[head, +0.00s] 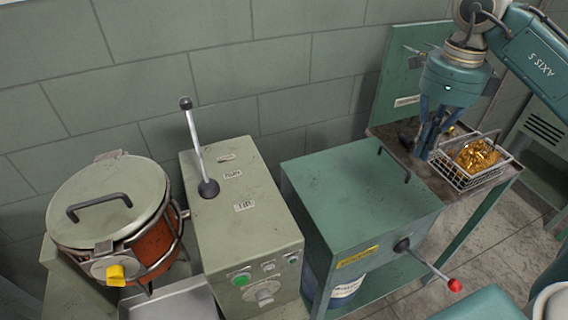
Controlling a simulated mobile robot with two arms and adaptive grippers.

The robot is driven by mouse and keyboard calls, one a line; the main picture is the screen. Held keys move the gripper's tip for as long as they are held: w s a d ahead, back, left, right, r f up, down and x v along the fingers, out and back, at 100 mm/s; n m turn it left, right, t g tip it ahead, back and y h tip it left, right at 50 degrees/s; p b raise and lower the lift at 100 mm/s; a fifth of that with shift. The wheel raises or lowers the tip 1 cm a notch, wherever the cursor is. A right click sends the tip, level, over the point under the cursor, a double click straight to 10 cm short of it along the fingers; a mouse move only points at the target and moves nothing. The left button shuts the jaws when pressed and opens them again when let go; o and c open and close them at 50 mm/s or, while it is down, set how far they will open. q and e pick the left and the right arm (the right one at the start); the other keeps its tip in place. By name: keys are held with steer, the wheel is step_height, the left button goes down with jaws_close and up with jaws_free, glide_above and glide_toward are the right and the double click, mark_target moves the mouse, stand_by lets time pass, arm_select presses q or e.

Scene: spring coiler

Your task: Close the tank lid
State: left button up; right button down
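A round grey-green lid (112,197) with a dark bar handle lies flat on the orange drum (155,246) at the left. A teal box (360,185) with a flat top stands in the middle. A teal panel (395,95) with a small label stands upright behind the dark bench top at the right; I cannot tell which of these is the tank lid. My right gripper (430,150) points down beside the wire basket (463,180), left of its handle. Its fingers partly overlap; I cannot tell whether they touch the basket. My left gripper is not in view.
The basket holds golden pieces (476,156) on the dark bench top (408,130). A grey-green control box (245,215) has an upright lever (195,140). A red-knobbed lever (432,270) juts from the teal box's front. A wall closes off the back.

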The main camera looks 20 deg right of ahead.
steer(key=shift+d+f+b, duration=1.15)
steer(key=shift+d+f, duration=0.8)
steer(key=shift+f, duration=0.15)
steer(key=d+f+b, duration=0.3)
steer(key=f, duration=0.2)
steer(key=shift+f, duration=0.15)
steer(key=shift+w, duration=0.1)
